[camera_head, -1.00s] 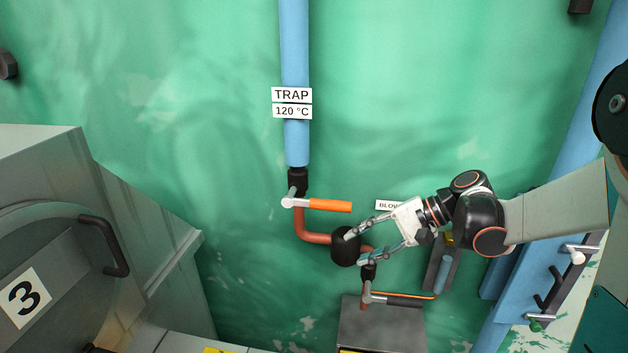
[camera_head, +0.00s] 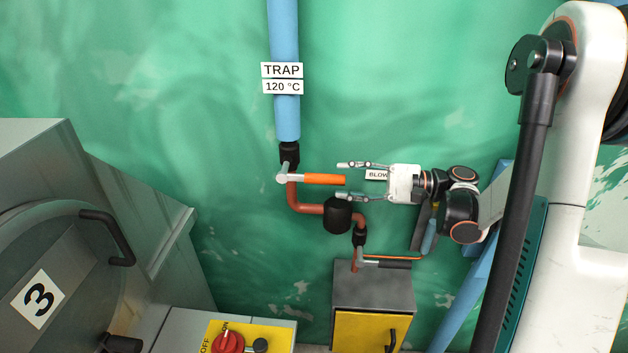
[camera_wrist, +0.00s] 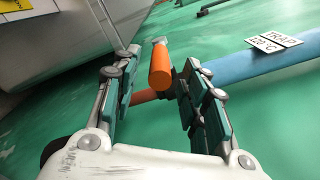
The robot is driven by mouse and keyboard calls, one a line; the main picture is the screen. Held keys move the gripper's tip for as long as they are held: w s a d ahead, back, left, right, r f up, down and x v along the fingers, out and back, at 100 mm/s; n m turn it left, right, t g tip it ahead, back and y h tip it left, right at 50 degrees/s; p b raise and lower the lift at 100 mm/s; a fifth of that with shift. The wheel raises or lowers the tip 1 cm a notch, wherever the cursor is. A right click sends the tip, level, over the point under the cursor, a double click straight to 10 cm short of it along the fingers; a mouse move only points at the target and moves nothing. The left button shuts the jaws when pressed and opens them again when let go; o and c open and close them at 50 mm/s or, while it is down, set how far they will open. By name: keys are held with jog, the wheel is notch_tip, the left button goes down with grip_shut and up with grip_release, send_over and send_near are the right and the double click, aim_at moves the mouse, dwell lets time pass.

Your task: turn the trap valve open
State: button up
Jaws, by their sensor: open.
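The trap valve has an orange lever handle (camera_head: 324,179) that points right, level, across the pipe, below the blue pipe (camera_head: 284,70) with the TRAP 120 °C label (camera_head: 282,78). My gripper (camera_head: 343,180) is open, its fingers pointing left, with the tip of the orange handle at the opening between them. In the wrist view the orange handle (camera_wrist: 160,66) shows end-on between the two spread fingers (camera_wrist: 155,85). I cannot see either finger touching it.
Below the valve are a black trap body (camera_head: 337,216) and a second valve with a dark lever (camera_head: 388,264), above a grey and yellow cabinet (camera_head: 374,290). A BLOW label (camera_head: 377,175) is behind my gripper. A grey drum machine (camera_head: 70,240) stands at left.

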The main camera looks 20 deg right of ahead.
aim_at(309, 178)
jog(key=b+x, duration=0.1)
jog(key=x, duration=0.6)
jog(key=shift+w+a, duration=0.15)
jog(key=shift+a, duration=0.1)
grip_shut()
